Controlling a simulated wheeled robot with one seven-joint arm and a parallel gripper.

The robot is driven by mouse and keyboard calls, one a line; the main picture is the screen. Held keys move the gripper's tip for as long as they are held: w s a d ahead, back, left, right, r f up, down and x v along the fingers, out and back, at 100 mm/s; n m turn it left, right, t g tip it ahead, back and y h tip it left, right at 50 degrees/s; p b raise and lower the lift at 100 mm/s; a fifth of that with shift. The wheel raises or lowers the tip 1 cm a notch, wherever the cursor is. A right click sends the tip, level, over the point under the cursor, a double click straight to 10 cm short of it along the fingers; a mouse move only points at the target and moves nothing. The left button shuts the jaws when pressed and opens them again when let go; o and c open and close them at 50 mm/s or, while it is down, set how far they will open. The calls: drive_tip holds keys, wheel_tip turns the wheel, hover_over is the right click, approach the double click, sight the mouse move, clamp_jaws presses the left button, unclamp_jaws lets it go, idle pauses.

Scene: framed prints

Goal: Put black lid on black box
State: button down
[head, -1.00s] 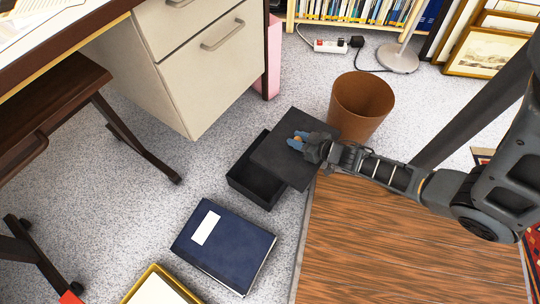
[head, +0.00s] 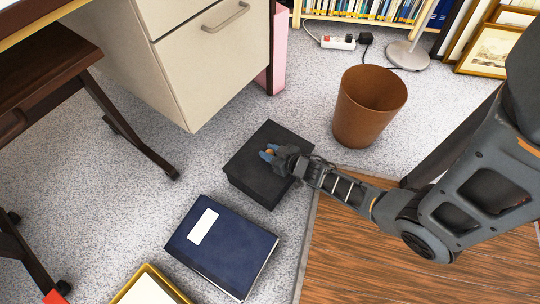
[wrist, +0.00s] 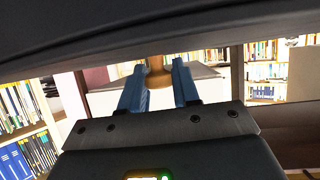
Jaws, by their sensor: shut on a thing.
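The black lid (head: 262,138) lies flat over the black box (head: 246,188) on the carpet, its outline roughly lined up with the box. The box opening is hidden under the lid. I cannot tell whether the lid is fully seated. My gripper (head: 269,153) is above the lid, its blue fingers shut on the lid's small wooden knob. In the wrist view the knob (wrist: 158,72) sits between the fingertips, and the dark lid (wrist: 150,35) fills the top of the picture.
A dark blue binder (head: 220,245) lies in front of the box. A brown waste bin (head: 368,105) stands to the right behind. The drawer cabinet (head: 205,60) is behind left. A wooden board (head: 400,250) lies at right.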

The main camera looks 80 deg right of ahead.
drive_tip(key=shift+f, duration=0.4)
drive_tip(key=shift+f, duration=0.35)
drive_tip(key=c, duration=0.8)
unclamp_jaws()
drive_tip(key=shift+r, duration=0.15)
